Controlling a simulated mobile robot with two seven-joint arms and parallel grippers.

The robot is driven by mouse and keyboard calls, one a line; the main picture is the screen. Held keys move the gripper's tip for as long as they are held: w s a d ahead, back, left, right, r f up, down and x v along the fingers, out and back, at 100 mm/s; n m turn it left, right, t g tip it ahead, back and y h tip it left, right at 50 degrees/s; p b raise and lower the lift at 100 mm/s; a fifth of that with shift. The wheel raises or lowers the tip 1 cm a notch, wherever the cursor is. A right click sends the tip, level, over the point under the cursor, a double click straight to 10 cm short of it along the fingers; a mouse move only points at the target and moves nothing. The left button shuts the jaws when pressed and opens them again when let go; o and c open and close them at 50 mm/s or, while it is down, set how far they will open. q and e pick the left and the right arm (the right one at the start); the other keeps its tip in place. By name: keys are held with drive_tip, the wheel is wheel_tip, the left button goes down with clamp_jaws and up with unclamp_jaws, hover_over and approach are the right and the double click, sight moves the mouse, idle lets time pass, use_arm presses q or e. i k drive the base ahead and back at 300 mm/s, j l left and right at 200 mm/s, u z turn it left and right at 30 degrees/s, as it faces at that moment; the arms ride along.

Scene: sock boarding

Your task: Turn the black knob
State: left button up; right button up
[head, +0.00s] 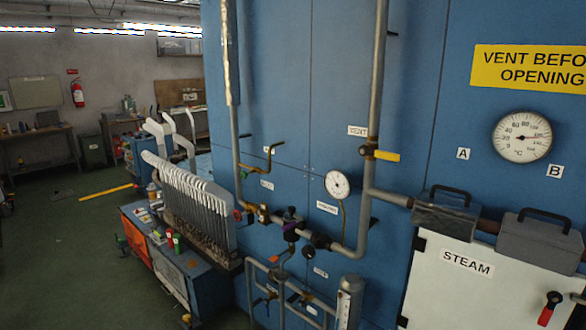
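Several dark valve parts sit on the grey pipework on the blue panel in the head view. A round black knob (320,240) is at the lower pipe, near the bend. A dark, slightly purple fitting (291,232) is to its left, with another small dark knob (291,213) above it. I cannot tell which one is the task's knob, nor how any is turned. Neither of my grippers is in view.
A white STEAM door (455,290) with a red-and-black handle (550,308) is at lower right. Grey pipes (372,120), a yellow lever (386,156) and gauges (337,184) are near the knobs. A sock-form rack (200,205) stands left. Open green floor (60,270) is farther left.

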sight(309, 251)
drive_tip(key=i+l, duration=0.5)
drive_tip(key=i+l+u, duration=0.45)
drive_tip(key=l+u, duration=0.3)
drive_tip(key=j, duration=0.15)
